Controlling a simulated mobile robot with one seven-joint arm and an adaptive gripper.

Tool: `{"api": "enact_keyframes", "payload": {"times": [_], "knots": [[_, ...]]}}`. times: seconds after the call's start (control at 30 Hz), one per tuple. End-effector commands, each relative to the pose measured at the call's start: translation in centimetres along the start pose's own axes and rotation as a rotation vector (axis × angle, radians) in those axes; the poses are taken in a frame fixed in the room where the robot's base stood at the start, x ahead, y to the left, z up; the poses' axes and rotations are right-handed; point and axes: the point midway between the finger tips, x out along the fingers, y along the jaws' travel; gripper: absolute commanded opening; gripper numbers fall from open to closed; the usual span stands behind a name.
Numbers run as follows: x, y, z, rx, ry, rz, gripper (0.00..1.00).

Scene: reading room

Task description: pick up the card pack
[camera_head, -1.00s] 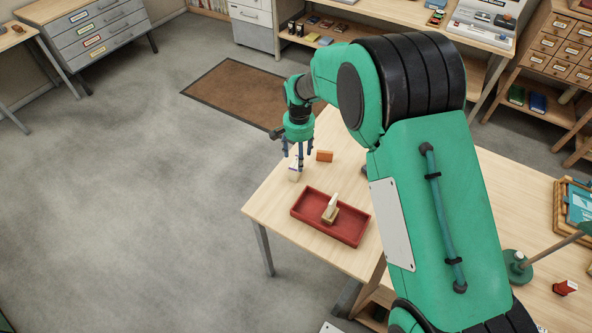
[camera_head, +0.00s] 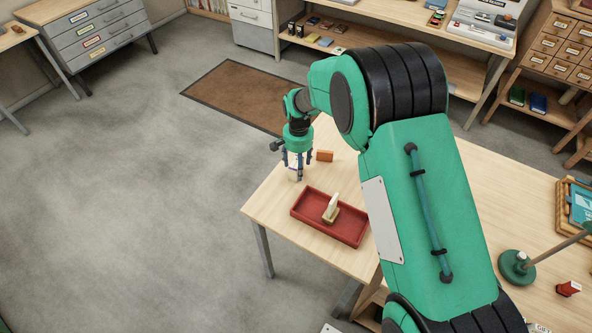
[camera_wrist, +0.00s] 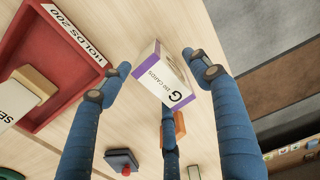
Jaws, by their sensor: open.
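The card pack (camera_wrist: 162,77) is a white box with purple edges, printed "G 210 CARDS", standing on the wooden table in the wrist view. In the head view the pack (camera_head: 293,175) is small and partly hidden behind the fingers near the table's left edge. My gripper (camera_head: 298,172) points down over it with its blue fingers spread. In the wrist view the fingers of my gripper (camera_wrist: 155,85) are on either side of the pack, with a third finger below it in the picture. Gaps show beside the pack, and nothing is gripped.
A red tray (camera_head: 352,238) holding a wooden block with a white card stands close by. An orange block (camera_head: 325,156) lies just right of the gripper. A green lamp (camera_head: 516,268) stands farther right.

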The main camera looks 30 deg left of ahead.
Motion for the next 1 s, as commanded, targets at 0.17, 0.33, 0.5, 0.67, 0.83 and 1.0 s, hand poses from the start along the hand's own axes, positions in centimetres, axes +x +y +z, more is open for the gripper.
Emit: {"api": "enact_keyframes", "payload": {"times": [0.17, 0.33, 0.5, 0.67, 0.83, 1.0], "knots": [[0.74, -0.03, -0.04, 0.000, 0.001, -0.001, 0.62], [0.72, -0.02, -0.04, 0.000, 0.001, -0.001, 0.62], [0.73, -0.02, -0.03, 0.000, 0.001, -0.001, 0.62], [0.73, -0.02, -0.03, 0.000, 0.001, -0.001, 0.62], [0.73, -0.02, -0.03, 0.000, 0.001, -0.001, 0.31], [0.72, -0.02, -0.04, 0.000, 0.001, -0.001, 0.12]]}}
